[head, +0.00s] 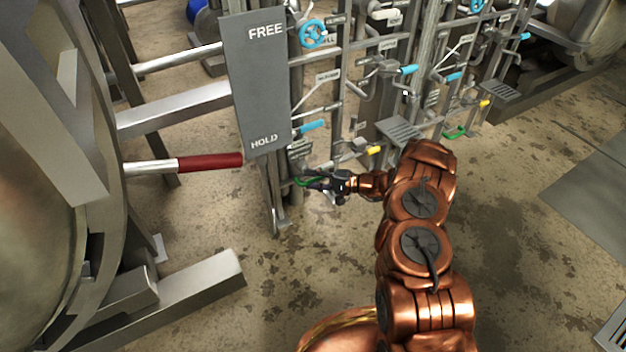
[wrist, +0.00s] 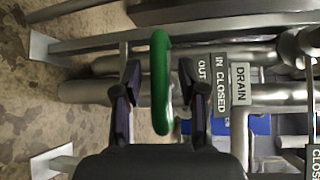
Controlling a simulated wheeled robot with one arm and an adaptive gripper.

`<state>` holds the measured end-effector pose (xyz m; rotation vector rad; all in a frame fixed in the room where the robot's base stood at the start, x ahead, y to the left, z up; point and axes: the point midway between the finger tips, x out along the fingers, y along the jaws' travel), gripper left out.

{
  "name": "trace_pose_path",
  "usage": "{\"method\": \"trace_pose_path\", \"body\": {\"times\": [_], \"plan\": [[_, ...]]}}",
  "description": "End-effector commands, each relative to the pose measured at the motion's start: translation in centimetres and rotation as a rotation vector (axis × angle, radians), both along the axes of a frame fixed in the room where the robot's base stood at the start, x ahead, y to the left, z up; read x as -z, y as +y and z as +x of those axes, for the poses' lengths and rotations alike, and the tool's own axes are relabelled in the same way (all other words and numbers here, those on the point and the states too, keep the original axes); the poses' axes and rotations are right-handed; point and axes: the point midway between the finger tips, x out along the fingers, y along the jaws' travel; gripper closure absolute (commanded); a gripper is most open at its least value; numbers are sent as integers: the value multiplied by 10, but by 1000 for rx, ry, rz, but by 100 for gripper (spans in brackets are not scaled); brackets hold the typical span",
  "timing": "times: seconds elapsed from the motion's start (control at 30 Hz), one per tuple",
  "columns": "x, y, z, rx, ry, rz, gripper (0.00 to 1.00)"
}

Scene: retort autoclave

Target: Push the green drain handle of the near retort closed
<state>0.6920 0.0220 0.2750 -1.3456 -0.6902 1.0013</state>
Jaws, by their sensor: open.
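The green drain handle (wrist: 160,85) is a green bar running up and down between the two spread fingers of my gripper (wrist: 158,95) in the wrist view. The fingers stand on either side of it, with visible gaps. In the head view the green handle (head: 305,182) shows low on the near pipe rack, at the tip of my gripper (head: 320,184). My copper arm reaches to it from the lower right. A sign reading DRAIN (wrist: 240,84) and a label reading OUT and IN CLOSED (wrist: 212,85) are right of the handle in the wrist view.
A grey FREE/HOLD plate (head: 255,85) stands above the handle, with a red-gripped lever (head: 210,163) to its left. Blue handles (head: 310,127) and a yellow handle (head: 373,151) are close by. The near retort (head: 40,220) fills the left. Floor in front is open.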

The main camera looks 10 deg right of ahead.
Motion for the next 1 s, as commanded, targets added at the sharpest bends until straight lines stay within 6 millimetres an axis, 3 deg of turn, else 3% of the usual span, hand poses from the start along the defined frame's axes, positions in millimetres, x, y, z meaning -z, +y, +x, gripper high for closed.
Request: {"method": "trace_pose_path", "body": {"times": [0.27, 0.7, 1.0], "plan": [[-3, -16, -7, 2, -1, 0, 59], [-13, -87, -42, 3, -1, -2, 59], [-17, -105, -53, -1, 0, 0, 59]]}}
